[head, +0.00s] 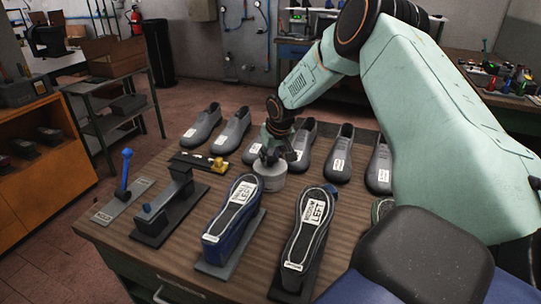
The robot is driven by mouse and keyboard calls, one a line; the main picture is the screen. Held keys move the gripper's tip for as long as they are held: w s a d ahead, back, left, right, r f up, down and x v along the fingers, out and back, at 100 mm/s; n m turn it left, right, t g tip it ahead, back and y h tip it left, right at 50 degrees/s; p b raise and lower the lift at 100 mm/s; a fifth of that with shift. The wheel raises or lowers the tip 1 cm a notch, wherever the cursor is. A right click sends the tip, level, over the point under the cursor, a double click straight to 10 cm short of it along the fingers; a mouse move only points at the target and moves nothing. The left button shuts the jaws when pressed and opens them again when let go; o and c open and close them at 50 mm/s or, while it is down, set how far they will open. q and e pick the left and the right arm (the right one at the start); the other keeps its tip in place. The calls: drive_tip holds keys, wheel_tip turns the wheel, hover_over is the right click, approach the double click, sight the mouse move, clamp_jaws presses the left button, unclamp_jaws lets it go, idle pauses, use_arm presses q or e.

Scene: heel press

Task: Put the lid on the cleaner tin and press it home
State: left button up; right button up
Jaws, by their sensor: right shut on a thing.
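The cleaner tin (270,179) is a short, pale round tin standing on the wooden bench, behind the upturned blue shoe. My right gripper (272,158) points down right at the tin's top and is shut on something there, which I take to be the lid. The fingers cover most of it, so I cannot tell whether the lid sits level or is fully down on the tin. My left gripper is not in view.
Several grey shoes (233,132) stand in a row behind the tin. In front, a blue shoe (232,218) and a black shoe (305,233) are upturned on stands. A grey press stand (168,205) and a blue-handled tool (125,178) are at left.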

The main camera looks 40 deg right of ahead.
drive_tip(key=shift+w+d+f, duration=0.1)
drive_tip(key=shift+f, duration=0.1)
drive_tip(key=shift+f, duration=0.35)
idle(0.6)
drive_tip(key=shift+f, duration=0.1)
drive_tip(key=shift+f+b, duration=0.3)
drive_tip(key=shift+f, duration=0.4)
idle(1.0)
